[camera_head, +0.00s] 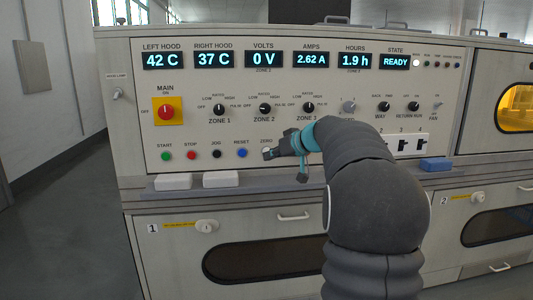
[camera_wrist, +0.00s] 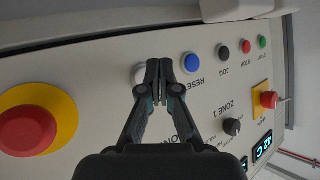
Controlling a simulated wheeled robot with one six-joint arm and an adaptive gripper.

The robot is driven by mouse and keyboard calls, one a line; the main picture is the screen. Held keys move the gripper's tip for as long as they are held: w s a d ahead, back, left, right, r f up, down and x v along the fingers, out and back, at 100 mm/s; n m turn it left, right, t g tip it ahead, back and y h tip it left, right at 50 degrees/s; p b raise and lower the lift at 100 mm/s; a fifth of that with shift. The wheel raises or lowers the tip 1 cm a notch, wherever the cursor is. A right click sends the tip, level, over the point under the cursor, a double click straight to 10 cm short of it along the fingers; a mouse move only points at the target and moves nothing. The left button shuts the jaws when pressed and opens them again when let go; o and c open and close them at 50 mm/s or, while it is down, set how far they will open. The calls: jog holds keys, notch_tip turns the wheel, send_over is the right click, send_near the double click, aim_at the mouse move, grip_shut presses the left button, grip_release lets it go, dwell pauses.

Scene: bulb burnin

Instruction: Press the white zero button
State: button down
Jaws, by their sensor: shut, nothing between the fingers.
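The white ZERO button (camera_head: 265,150) is on the panel's lower button row, right of the blue RESET button (camera_head: 242,153). In the head view my gripper (camera_head: 270,154) is at the ZERO button and partly covers it. In the wrist view my gripper (camera_wrist: 159,64) is shut and empty, fingertips toward the panel. There the white button (camera_wrist: 138,75) shows just left of the fingertips, partly hidden by them, and the blue RESET button (camera_wrist: 190,63) is to their right. I cannot tell whether the fingertips touch the white button.
The black JOG (camera_head: 216,154), red STOP (camera_head: 191,155) and green START (camera_head: 166,156) buttons continue the row. A big red button on yellow (camera_wrist: 28,130) is left of my gripper in the wrist view. The displays read 0 V, 2.62 A, 1.9 h and READY (camera_head: 395,62).

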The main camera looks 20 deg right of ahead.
jog(key=shift+w, duration=0.15)
jog(key=shift+w+d, duration=0.15)
jog(key=shift+w, duration=0.1)
jog(key=shift+w+d, duration=0.1)
jog(key=shift+w, duration=0.3)
dwell(0.7)
jog(key=shift+s, duration=0.1)
dwell(0.3)
jog(key=shift+s+a+b, duration=0.25)
jog(key=shift+s+b, duration=0.45)
jog(key=shift+b, duration=0.25)
jog(key=s+b, duration=0.2)
jog(key=shift+s+a+f, duration=0.15)
jog(key=shift+s+a, duration=0.15)
jog(key=shift+a, duration=0.05)
jog(key=shift+s+a+b, duration=0.2)
jog(key=shift+s+b, duration=0.1)
jog(key=shift+s, duration=0.25)
jog(key=shift+s+a+b, duration=0.15)
jog(key=shift+s+b, duration=0.15)
jog(key=shift+s, duration=0.25)
